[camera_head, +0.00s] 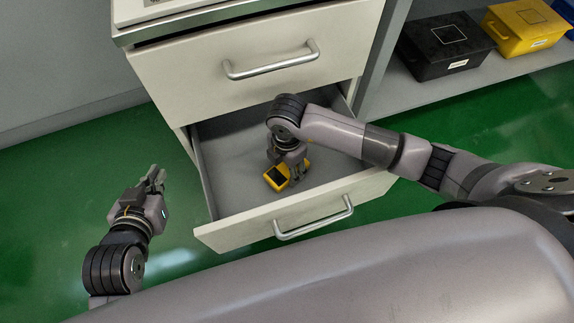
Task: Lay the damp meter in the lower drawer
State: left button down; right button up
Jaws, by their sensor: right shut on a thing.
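The damp meter (277,177) is a small yellow block with a dark face. My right gripper (289,176) is shut on it and holds it inside the lower drawer. I cannot tell whether the meter touches the drawer floor. The lower drawer (235,233) is pulled open; its grey inside looks otherwise empty, though my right arm hides part of it. My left gripper (156,180) is over the green floor, left of the drawer and away from it. Its fingers are seen close together, and their opening is unclear.
The upper drawer (245,50) is closed above the open one. A shelf (480,84) at the right holds a black box (445,48) and a yellow box (524,27). The green floor (60,200) at the left is clear.

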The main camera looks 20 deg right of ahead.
aim_at(287, 168)
jog(key=shift+f, duration=0.1)
jog(key=o, duration=1.2)
pick_arm(q)
jog(key=shift+w+r, duration=0.1)
jog(key=shift+r, duration=0.05)
pick_arm(e)
jog(key=shift+r, duration=0.3)
notch_tip(287, 168, up, 7)
jog(key=p, duration=0.2)
jog(key=shift+r+p, duration=0.2)
jog(key=shift+p, duration=0.15)
pick_arm(q)
jog(key=s+a+f+g+y, duration=0.1)
jog(key=s+a+f+g, duration=0.1)
jog(key=s, duration=0.4)
jog(key=s+a+f+g+y+p, duration=0.1)
jog(key=s+a+f+g, duration=0.1)
jog(key=s+f+g, duration=0.2)
jog(key=s+g, duration=0.1)
jog(key=s, duration=0.2)
jog(key=shift+a+g, duration=0.2)
jog(key=shift+g, duration=0.2)
pick_arm(e)
notch_tip(287, 168, up, 4)
jog(key=shift+r, duration=0.15)
